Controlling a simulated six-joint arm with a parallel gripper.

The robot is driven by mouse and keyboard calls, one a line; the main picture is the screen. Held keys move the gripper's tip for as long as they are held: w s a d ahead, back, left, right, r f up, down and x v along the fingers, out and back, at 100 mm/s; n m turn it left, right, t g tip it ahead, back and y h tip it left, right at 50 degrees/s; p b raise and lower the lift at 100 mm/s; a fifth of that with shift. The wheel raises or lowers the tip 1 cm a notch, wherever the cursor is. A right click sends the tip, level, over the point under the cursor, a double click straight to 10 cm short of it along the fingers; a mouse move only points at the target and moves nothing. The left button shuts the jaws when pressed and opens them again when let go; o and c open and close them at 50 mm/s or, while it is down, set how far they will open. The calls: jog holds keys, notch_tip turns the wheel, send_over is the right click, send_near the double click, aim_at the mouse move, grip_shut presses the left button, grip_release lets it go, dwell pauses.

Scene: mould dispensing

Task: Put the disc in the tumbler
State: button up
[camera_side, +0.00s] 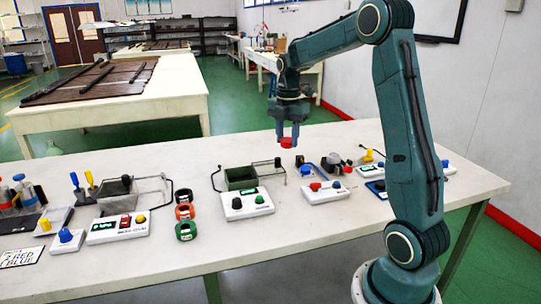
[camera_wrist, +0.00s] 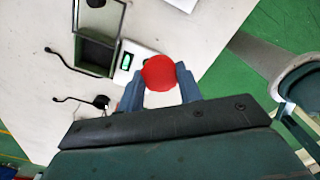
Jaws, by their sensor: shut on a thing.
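My gripper (camera_side: 287,128) points down above the white table and is shut on a red disc (camera_side: 286,142). In the wrist view the disc (camera_wrist: 159,72) sits between the two blue-grey fingertips (camera_wrist: 160,86). The disc is held clear of the table, behind the row of devices in the side view. I cannot pick out the tumbler for sure. An open-topped dark green box (camera_side: 240,178) stands to the left of and nearer than my gripper. It also shows in the wrist view (camera_wrist: 96,52), to the left of the disc.
White control boxes (camera_side: 246,204) with knobs line the table's front. A grey open box (camera_side: 117,194) with thin bent rods stands at left, beside coloured rings (camera_side: 184,212). Small parts (camera_side: 331,164) crowd the table right of my gripper. The table's back left is bare.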

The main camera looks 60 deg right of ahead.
jog(key=w+f, duration=0.5)
jog(key=w, duration=0.4)
jog(key=w+d+f, duration=0.1)
jog(key=w+f, duration=0.4)
jog(key=w, duration=0.4)
jog(key=shift+d+f, duration=0.2)
jog(key=shift+d, duration=0.05)
jog(key=shift+w+f, duration=0.1)
jog(key=shift+f, duration=0.05)
jog(key=shift+f, duration=4.05)
jog(key=shift+f, duration=0.3)
jog(key=o, duration=1)
